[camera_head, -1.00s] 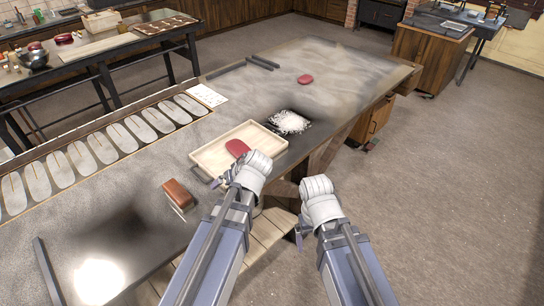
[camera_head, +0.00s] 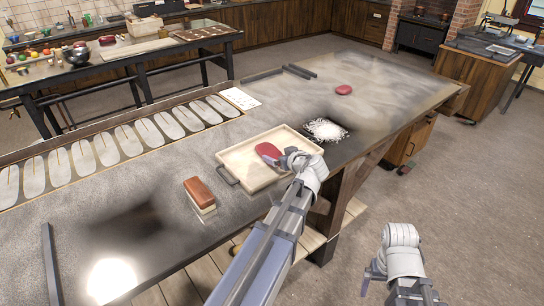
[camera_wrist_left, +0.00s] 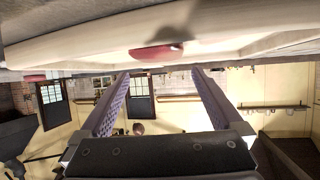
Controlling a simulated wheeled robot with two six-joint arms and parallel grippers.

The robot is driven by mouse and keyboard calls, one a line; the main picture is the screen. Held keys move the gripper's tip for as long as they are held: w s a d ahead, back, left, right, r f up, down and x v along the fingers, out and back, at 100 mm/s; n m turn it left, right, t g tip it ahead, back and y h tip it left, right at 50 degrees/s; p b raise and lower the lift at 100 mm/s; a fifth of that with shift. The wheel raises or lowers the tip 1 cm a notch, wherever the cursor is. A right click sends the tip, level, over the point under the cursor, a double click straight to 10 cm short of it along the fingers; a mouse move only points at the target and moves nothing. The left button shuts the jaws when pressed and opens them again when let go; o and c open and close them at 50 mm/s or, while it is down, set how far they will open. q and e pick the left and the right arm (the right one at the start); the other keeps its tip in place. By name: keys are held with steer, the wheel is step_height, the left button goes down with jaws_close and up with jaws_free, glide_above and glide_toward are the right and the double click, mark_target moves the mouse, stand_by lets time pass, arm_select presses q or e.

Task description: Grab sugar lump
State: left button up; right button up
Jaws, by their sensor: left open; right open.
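A red lump (camera_head: 268,150), likely the sugar lump, lies in a shallow pale wooden tray (camera_head: 240,161) on the table. My left gripper (camera_head: 287,161) is at the tray's right side, close beside this lump. The left wrist view, which looks upside down, shows the open, empty fingers (camera_wrist_left: 160,74) with the red lump (camera_wrist_left: 156,53) ahead, apart from them. A second red lump (camera_head: 344,90) lies farther back on the bare tabletop. My right gripper (camera_head: 373,274) is low at the right, over the floor, open; its fingertips are small in view.
Dark bars (camera_head: 282,73) lie at the back, and a long rack of oval moulds (camera_head: 107,150) lines the table's left side.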

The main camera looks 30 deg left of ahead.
mark_target(270, 152)
arm_select(q)
steer(key=b+x, duration=0.1)
steer(key=x, duration=0.1)
steer(key=b+x, duration=0.1)
steer(key=x, duration=0.1)
steer(key=shift+w+a+f, duration=0.1)
steer(key=shift+w+f, duration=0.05)
steer(key=shift+f, duration=0.4)
steer(key=shift+w+a+b, duration=0.2)
steer(key=shift+a+b, duration=0.1)
steer(key=shift+a, duration=0.05)
steer(key=shift+c, duration=0.2)
steer(key=c, duration=1.2)
steer(key=shift+o, duration=0.2)
step_height(270, 152, up, 10)
steer(key=p, duration=1)
